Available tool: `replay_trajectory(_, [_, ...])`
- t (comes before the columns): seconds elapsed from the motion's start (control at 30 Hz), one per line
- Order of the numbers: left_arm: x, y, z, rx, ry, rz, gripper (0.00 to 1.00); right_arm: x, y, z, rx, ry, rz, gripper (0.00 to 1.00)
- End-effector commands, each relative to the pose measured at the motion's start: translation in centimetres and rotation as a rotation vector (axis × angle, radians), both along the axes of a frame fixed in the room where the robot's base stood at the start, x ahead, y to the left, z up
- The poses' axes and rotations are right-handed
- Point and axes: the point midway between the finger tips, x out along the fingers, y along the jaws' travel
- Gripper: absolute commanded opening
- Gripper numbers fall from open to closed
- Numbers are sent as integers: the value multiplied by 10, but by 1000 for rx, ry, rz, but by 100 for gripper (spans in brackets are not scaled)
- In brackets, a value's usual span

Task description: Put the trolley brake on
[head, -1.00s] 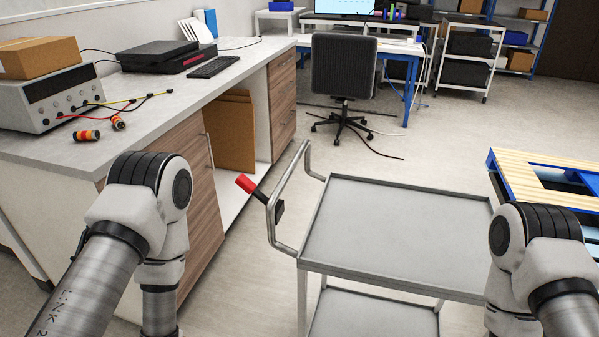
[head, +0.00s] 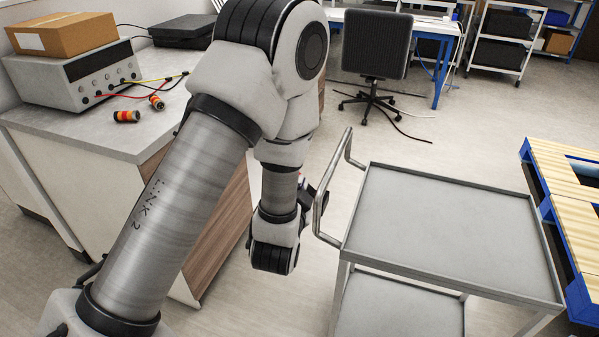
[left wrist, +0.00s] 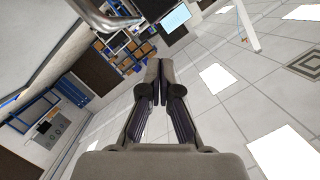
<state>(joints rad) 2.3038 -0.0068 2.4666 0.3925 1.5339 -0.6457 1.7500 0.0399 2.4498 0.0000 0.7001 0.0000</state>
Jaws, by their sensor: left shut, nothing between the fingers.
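The grey trolley (head: 445,225) stands right of centre in the head view, with its bent metal push handle (head: 347,155) on its left side. The red-tipped brake lever does not show now; my left arm covers the area beside the handle. A dark part shows against the handle, but I cannot tell whether it is lever mount or gripper. My left gripper (left wrist: 160,75) is shut and empty in the left wrist view. The handle's metal tube (left wrist: 92,14) crosses the top left there, apart from the fingertips. My right gripper is not in view.
A workbench (head: 85,125) with a cardboard box (head: 62,36) and a grey instrument (head: 75,75) stands at the left, close to my left arm. An office chair (head: 376,50) is behind the trolley. A blue-edged pallet (head: 565,170) is at the right.

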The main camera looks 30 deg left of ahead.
Motion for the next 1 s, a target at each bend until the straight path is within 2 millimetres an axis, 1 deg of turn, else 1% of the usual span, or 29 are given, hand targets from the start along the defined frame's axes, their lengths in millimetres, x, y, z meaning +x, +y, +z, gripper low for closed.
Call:
replay_trajectory(0.13, [7, 3, -1, -2, 0, 1, 0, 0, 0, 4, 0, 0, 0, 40])
replay_trajectory(0.23, [20, 9, -2, -4, -1, 3, 0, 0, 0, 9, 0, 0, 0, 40])
replay_trajectory(0.6, [92, 39, -17, -1, 1, 1, 0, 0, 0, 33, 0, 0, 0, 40])
replay_trajectory(0.7, [87, 52, -33, -3, 6, 5, 0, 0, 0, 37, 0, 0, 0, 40])
replay_trajectory(0.8, [86, 59, -43, -1, 4, 2, 0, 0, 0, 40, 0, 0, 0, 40])
replay_trajectory(1.0, [84, 63, -50, 0, 2, -1, 0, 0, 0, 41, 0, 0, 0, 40])
